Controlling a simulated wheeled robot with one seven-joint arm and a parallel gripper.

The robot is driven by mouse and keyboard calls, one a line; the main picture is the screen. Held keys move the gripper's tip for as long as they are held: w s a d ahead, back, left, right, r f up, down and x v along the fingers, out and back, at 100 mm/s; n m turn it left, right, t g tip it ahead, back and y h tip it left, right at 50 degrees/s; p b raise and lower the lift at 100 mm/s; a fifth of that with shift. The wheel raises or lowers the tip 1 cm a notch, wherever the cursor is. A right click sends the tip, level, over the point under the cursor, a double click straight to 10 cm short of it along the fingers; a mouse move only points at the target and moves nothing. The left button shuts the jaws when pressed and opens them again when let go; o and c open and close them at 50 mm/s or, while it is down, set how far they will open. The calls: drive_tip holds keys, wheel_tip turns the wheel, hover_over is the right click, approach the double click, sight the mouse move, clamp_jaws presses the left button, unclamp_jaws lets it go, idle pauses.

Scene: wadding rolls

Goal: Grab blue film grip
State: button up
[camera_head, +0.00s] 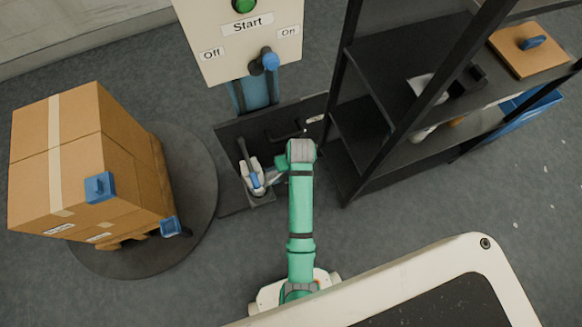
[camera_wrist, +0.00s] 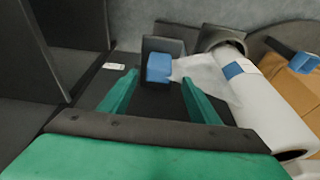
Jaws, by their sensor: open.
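A blue grip (camera_wrist: 158,68) shows in the wrist view, at the end of a sheet of clear film (camera_wrist: 204,77). The film runs to a white roll (camera_wrist: 270,108) with a blue band (camera_wrist: 236,68). My gripper (camera_wrist: 159,80) is open, with its two green fingers to either side of the blue grip in the picture. I cannot tell whether they touch it. In the head view my gripper (camera_head: 279,169) is beside the white roll (camera_head: 251,174), and the blue grip is not clearly told apart there.
A stack of cartons (camera_head: 75,155) with a blue piece (camera_head: 99,187) stands on a round turntable (camera_head: 200,180) at left. A control panel (camera_head: 240,45) is behind. A black shelf (camera_head: 385,70) stands close on the right. Grey floor is open at lower left.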

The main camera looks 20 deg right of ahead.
drive_tip(key=shift+x, duration=1.15)
drive_tip(key=shift+d, duration=0.1)
drive_tip(key=c, duration=1.1)
drive_tip(key=shift+w+r, duration=0.1)
drive_tip(key=shift+c, duration=0.2)
